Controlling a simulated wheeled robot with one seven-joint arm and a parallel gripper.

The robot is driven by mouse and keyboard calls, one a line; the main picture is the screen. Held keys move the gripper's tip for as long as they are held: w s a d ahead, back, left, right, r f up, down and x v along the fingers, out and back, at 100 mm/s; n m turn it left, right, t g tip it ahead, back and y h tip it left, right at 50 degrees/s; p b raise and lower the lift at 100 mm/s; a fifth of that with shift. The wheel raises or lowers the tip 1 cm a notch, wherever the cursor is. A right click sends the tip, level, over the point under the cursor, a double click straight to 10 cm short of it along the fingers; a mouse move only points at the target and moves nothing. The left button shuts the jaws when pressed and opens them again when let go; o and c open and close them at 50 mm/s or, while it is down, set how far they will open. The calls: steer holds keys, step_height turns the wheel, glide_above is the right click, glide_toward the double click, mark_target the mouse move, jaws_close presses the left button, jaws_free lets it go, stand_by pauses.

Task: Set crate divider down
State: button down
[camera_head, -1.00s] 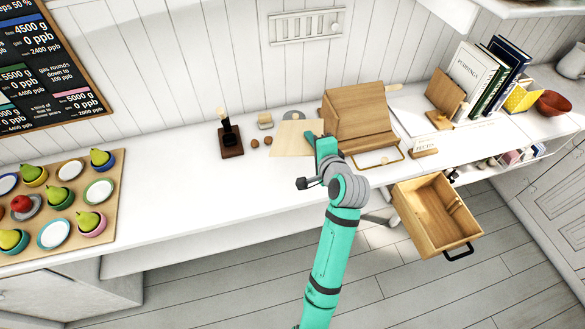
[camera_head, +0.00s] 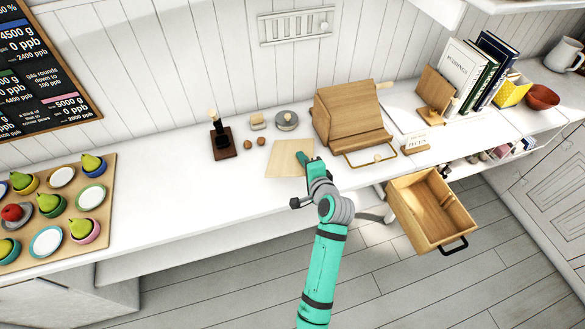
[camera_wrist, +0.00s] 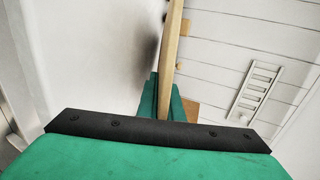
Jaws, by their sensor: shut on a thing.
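The crate divider (camera_head: 289,157) is a thin, pale wooden panel over the white counter in the head view. My gripper (camera_head: 304,158) is shut on its right edge. In the wrist view the divider (camera_wrist: 172,50) shows edge-on as a narrow strip between my green fingers (camera_wrist: 163,98). A dark shadow lies beside it on the white surface. It looks roughly level and close to the counter, but I cannot tell whether it touches. My wrist hides part of its near right corner.
Behind the divider are a grey round tin (camera_head: 287,121), a small block (camera_head: 257,121) and two nuts. A dark stand (camera_head: 222,140) is left, a wooden bread box (camera_head: 350,115) right. An open wooden drawer (camera_head: 432,210) juts out lower right. The left-centre counter is clear.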

steer(key=shift+f, duration=0.15)
steer(key=c, duration=2.1)
jaws_free()
steer(key=shift+s, duration=0.1)
steer(key=shift+v, duration=3.95)
